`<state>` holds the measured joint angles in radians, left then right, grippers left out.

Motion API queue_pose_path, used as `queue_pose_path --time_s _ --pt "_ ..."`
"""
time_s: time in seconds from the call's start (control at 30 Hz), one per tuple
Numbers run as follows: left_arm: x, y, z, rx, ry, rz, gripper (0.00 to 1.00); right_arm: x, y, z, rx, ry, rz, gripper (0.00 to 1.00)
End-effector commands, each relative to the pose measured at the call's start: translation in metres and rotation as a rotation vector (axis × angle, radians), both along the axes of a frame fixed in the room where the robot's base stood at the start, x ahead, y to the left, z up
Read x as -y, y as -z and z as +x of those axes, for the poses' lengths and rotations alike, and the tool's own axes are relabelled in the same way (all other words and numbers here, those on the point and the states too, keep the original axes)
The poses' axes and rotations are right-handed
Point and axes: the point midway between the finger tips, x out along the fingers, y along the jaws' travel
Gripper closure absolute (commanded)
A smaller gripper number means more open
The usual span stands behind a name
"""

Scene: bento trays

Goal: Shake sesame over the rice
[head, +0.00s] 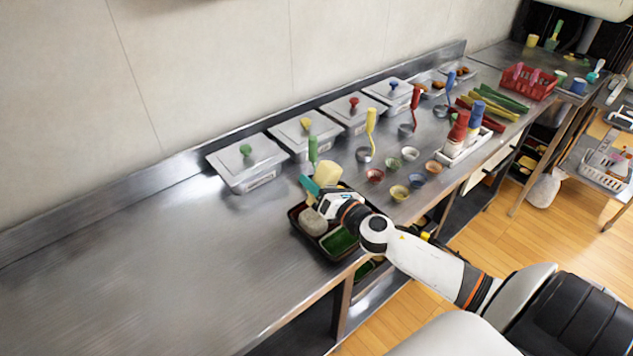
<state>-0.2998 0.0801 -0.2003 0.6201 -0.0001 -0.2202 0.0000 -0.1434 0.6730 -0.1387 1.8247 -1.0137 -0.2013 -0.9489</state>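A dark bento tray (297,231) sits near the front edge of the steel counter. A greyish-white mound of rice (312,222) lies in its left compartment, and a green patch shows in the compartment to the right. My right gripper (310,187), with teal fingers, is above the back of the tray. It appears shut on a cream-yellow shaker (328,173), which is tilted above the rice; the gripper hides part of it. No loose sesame can be made out at this size. My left gripper is not in view.
Lidded steel containers (247,170) line the back wall. Small bowls (400,192) and upright-handled ladles (365,154) stand right of the tray. Red and blue bottles (458,128) stand in a white holder. A red basket (527,84) is farther right. The counter's left side is clear.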

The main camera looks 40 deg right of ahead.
Motion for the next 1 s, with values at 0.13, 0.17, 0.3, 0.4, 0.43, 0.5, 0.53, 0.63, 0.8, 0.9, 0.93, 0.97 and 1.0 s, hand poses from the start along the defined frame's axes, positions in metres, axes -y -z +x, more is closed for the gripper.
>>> queue_pose_path --time_s 0.13,0.17,0.3,0.4,0.43,0.5,0.53,0.63,0.8,0.9,0.93,0.97,1.0 --pt "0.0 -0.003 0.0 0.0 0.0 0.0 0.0 0.0 -0.003 0.0 0.001 0.0 -0.001 0.62" --pt "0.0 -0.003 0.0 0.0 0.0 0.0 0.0 0.0 -0.004 0.0 0.001 0.0 -0.001 0.62" --pt "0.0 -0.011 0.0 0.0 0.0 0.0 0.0 0.0 -0.012 0.0 0.001 0.0 -0.001 0.62" --pt "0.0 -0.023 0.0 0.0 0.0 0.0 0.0 0.0 -0.024 0.0 0.001 0.0 -0.002 0.62" --pt "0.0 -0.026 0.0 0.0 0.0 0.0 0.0 0.0 -0.028 0.0 0.001 0.0 -0.002 0.62" --pt "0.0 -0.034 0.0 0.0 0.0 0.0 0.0 0.0 -0.036 0.0 0.001 0.0 -0.002 0.62" --pt "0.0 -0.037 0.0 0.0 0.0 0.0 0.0 0.0 -0.038 0.0 0.001 0.0 -0.002 0.62" --pt "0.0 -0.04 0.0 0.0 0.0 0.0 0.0 0.0 -0.041 0.0 0.001 0.0 -0.001 0.62" --pt "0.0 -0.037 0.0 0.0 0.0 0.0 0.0 0.0 -0.038 0.0 0.001 0.0 -0.001 0.62" --pt "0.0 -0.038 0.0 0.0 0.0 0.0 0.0 0.0 -0.039 0.0 0.001 0.0 -0.001 0.62" --pt "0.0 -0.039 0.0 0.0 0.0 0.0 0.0 0.0 -0.041 0.0 0.001 0.0 -0.001 0.62" --pt "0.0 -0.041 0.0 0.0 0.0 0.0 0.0 0.0 -0.042 0.0 0.001 0.0 -0.001 0.62" --pt "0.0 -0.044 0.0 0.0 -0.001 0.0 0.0 0.0 -0.046 0.0 0.001 0.0 -0.002 0.62"
